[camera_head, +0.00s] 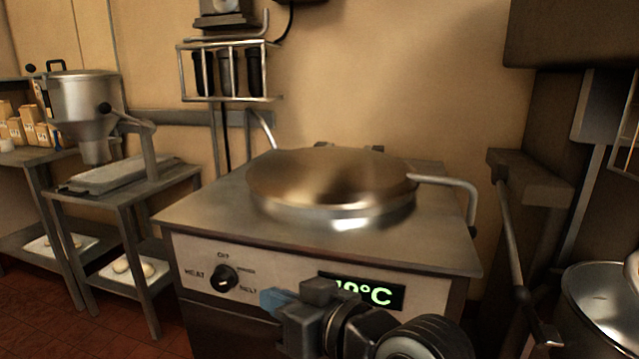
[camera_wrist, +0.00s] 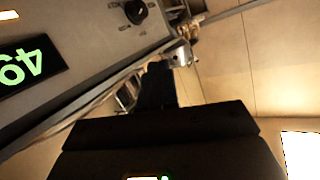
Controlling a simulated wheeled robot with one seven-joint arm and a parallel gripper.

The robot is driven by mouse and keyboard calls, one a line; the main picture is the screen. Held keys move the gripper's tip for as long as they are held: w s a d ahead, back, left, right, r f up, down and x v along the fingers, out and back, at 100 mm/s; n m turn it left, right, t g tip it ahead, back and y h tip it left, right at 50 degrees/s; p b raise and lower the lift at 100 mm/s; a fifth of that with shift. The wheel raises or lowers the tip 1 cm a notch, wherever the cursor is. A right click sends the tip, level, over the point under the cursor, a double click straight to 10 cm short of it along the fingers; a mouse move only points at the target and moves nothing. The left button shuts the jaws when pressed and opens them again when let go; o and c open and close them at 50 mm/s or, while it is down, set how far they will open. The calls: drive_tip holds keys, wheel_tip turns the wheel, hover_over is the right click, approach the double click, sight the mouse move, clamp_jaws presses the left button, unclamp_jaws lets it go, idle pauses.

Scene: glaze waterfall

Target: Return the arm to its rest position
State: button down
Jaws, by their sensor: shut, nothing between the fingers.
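My gripper (camera_head: 277,300) is in front of the steel cooker's front panel in the head view, low in the picture, with its blue-tipped end pointing left. It is shut and empty, apart from the black knob (camera_head: 224,278), which sits to its left. My gripper and wrist hide part of the green temperature display (camera_head: 375,292). In the wrist view, my dark gripper (camera_wrist: 160,75) reaches up the middle, with the display (camera_wrist: 28,62) at the left and the knob (camera_wrist: 135,11) at the top.
The cooker (camera_head: 190,212) has a round lidded pan (camera_head: 325,180) with a handle on the right. A steel hopper (camera_head: 82,105) stands on a side table at the left. A metal pot (camera_head: 600,305) is at the lower right. Red floor shows at the lower left.

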drive_tip(key=s+d+f+m+t+h+p, duration=0.1)
drive_tip(key=s+d+f+m+t+h, duration=0.1)
drive_tip(key=s+d+f+m+h, duration=0.5)
drive_tip(key=s+d+f+m+t+p, duration=0.1)
drive_tip(key=s+d+f+t+p, duration=0.2)
drive_tip(key=s+d, duration=0.7)
drive_tip(key=s+d+r+h, duration=0.1)
drive_tip(key=s+d, duration=0.2)
drive_tip(key=s, duration=0.4)
drive_tip(key=s+d+r+h, duration=0.1)
drive_tip(key=s+d+r, duration=0.1)
drive_tip(key=s, duration=0.6)
drive_tip(key=s+d+r+n+h, duration=0.1)
drive_tip(key=s+d+h, duration=0.1)
drive_tip(key=s+d, duration=0.3)
drive_tip(key=v, duration=0.3)
drive_tip(key=shift+p, duration=0.3)
